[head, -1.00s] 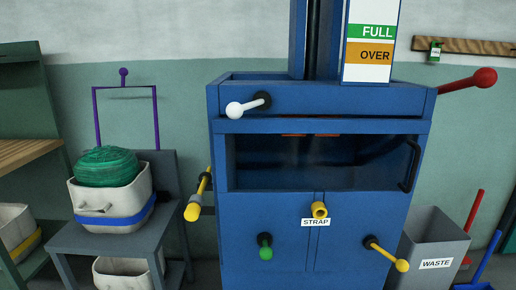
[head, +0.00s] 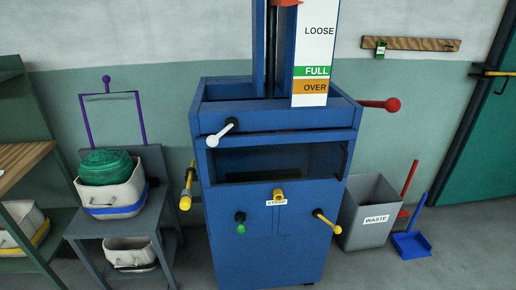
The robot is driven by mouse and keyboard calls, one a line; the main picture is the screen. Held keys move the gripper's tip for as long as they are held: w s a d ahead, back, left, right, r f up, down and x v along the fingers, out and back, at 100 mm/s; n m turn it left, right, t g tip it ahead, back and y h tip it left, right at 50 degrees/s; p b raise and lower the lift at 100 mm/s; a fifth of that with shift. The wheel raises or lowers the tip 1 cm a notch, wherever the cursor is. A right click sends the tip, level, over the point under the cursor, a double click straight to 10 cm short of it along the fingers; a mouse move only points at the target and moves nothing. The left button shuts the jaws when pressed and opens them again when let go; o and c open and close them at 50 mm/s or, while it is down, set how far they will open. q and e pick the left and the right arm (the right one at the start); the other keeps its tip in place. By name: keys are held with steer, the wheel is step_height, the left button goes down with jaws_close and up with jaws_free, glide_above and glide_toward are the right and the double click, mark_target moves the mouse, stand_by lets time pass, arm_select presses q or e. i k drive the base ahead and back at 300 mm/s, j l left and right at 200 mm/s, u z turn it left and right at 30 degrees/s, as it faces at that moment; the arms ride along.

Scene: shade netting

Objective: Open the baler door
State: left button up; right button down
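The blue baler (head: 265,250) stands upright in the middle of the head view. Its front has a wide dark opening or dark door panel (head: 270,160); I cannot tell which. A black handle (head: 345,160) shows at the right edge of this dark area. A white-knobbed lever (head: 218,134) sits on the upper left front and points down-left. Yellow-ended levers are at the left side (head: 187,190) and lower right front (head: 328,221). A green knob (head: 240,222) and a yellow knob (head: 278,195) by the strap label are on the lower front. Neither gripper is in view.
A red-knobbed lever (head: 380,105) sticks out from the baler's right side. A grey waste bin (head: 365,210) and blue dustpan (head: 411,245) stand to the right. A grey stand (head: 160,215) with tubs is on the left.

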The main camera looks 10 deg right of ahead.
mark_target(282, 207)
steer(key=z, duration=0.4)
steer(key=l+z, duration=0.1)
steer(key=z, duration=0.3)
steer(key=i+z, duration=0.1)
steer(key=z, duration=0.65)
steer(key=i+l+z, duration=0.15)
steer(key=i, duration=0.25)
